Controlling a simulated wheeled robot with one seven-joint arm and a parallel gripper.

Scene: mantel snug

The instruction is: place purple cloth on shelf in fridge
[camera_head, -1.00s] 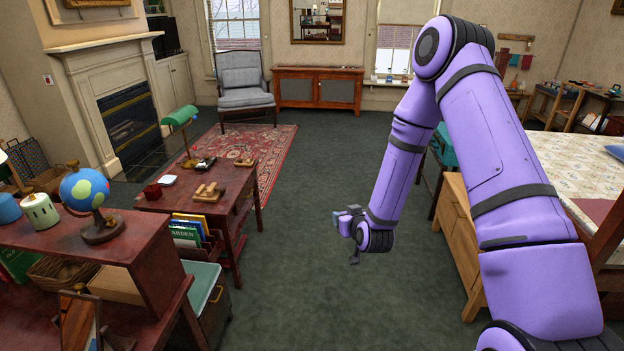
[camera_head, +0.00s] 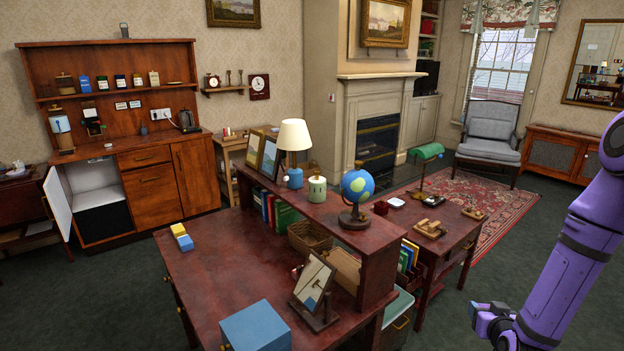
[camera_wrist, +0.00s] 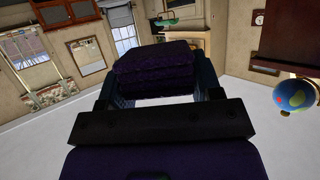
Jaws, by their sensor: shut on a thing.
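The purple cloth (camera_wrist: 155,66) is a dark, folded bundle held between the two fingers of my gripper (camera_wrist: 158,90) in the wrist view. My gripper also shows in the head view (camera_head: 488,320), low at the right edge above the carpet, where I cannot make out the cloth. The fridge (camera_head: 92,190) is built into the wooden kitchen unit at the far left of the head view. Its white door (camera_head: 57,202) stands open to the left. The inside is white above and dark below; shelf details are too small to tell. My gripper is far from it.
A dark red desk (camera_head: 205,275) with a raised shelf, a globe (camera_head: 357,186), a lamp (camera_head: 294,136), a mirror (camera_head: 313,282) and a blue box (camera_head: 255,328) stands between my gripper and the fridge. Carpet (camera_head: 110,295) at the lower left is clear.

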